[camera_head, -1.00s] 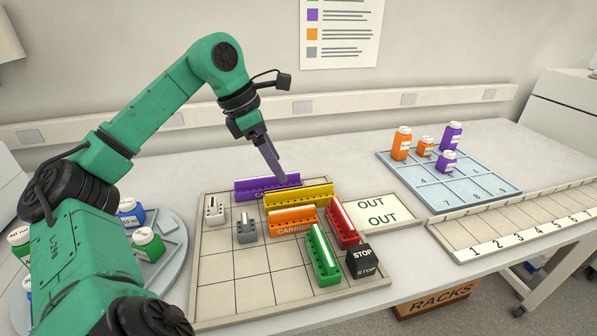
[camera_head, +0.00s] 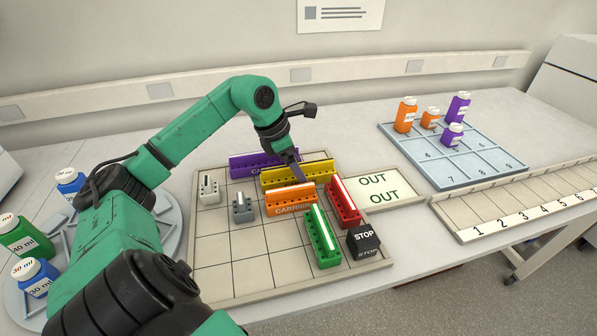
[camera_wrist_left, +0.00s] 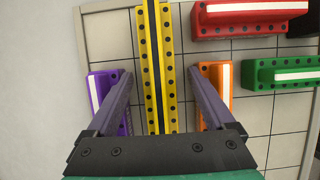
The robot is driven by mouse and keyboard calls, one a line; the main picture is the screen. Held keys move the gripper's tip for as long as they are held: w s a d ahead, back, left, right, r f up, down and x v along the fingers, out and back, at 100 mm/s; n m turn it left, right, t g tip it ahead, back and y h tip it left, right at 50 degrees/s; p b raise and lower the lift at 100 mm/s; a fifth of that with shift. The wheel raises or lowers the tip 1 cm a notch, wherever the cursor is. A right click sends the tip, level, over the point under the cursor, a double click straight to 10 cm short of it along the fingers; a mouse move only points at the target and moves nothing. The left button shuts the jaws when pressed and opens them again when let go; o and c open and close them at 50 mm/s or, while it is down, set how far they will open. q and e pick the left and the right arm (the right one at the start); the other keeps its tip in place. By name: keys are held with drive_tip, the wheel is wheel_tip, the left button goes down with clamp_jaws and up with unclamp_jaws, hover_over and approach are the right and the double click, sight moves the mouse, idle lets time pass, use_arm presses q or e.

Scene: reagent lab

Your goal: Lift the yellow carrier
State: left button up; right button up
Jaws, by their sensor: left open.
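The yellow carrier (camera_head: 322,169) is a long block with rows of holes. It lies on the gridded board between the purple carrier (camera_head: 240,166) and the orange carrier (camera_head: 290,203). My left gripper (camera_head: 299,180) points down at its middle. In the left wrist view the yellow carrier (camera_wrist_left: 155,40) runs between the two open fingers of the gripper (camera_wrist_left: 160,72), with gaps on both sides. The left finger overlaps the purple carrier (camera_wrist_left: 98,90), and the right finger overlaps the orange carrier (camera_wrist_left: 222,80). The fingertips' exact height is unclear. My right gripper is not in view.
The board (camera_head: 235,275) also holds a red carrier (camera_head: 342,203), a green carrier (camera_head: 322,240), two small grey blocks and a black STOP block (camera_head: 363,241). An OUT mat (camera_head: 400,187) lies to the right. Bottles stand on a blue-grey tray (camera_head: 475,170); the board's front squares are free.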

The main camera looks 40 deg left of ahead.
use_arm(q)
drive_tip(key=shift+w+f, duration=0.1)
drive_tip(key=shift+f, duration=0.1)
drive_tip(key=c, duration=1.4)
drive_tip(key=shift+r, duration=0.1)
